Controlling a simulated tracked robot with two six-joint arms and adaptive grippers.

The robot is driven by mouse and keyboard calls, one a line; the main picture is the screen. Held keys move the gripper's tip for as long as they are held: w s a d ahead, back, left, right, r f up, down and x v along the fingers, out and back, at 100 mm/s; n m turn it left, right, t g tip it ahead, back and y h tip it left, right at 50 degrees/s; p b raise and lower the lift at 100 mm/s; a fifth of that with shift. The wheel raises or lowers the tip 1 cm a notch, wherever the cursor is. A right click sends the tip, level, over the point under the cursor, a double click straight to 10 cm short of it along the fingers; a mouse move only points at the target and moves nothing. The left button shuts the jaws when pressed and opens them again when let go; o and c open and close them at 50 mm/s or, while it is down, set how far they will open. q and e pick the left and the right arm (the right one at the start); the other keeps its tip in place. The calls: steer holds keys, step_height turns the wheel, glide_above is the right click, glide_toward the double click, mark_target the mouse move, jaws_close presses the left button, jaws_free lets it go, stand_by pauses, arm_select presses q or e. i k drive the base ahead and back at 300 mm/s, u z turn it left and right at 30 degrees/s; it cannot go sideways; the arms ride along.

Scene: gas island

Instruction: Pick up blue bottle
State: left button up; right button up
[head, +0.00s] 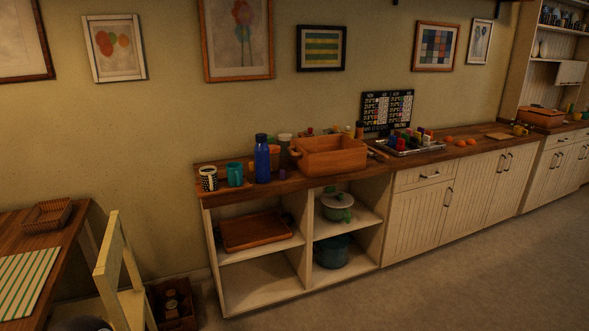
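The blue bottle (262,159) stands upright on the wooden counter (300,180), near its left end. It is tall and dark blue with a cap. A teal mug (235,174) is just left of it, and a wooden box (329,156) is to its right. Neither of my grippers shows in the head view.
A patterned mug (208,179) stands at the counter's left end. A tray of colourful items (408,145) is farther right. Open shelves (262,287) are below the counter. A yellow chair (116,270) and a table (70,255) are at the left. The floor at right is clear.

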mark_target(261, 150)
steer(key=u, duration=0.25)
steer(key=i, duration=1.45)
steer(key=u, duration=0.6)
steer(key=i, duration=1.2)
steer(key=u, duration=0.3)
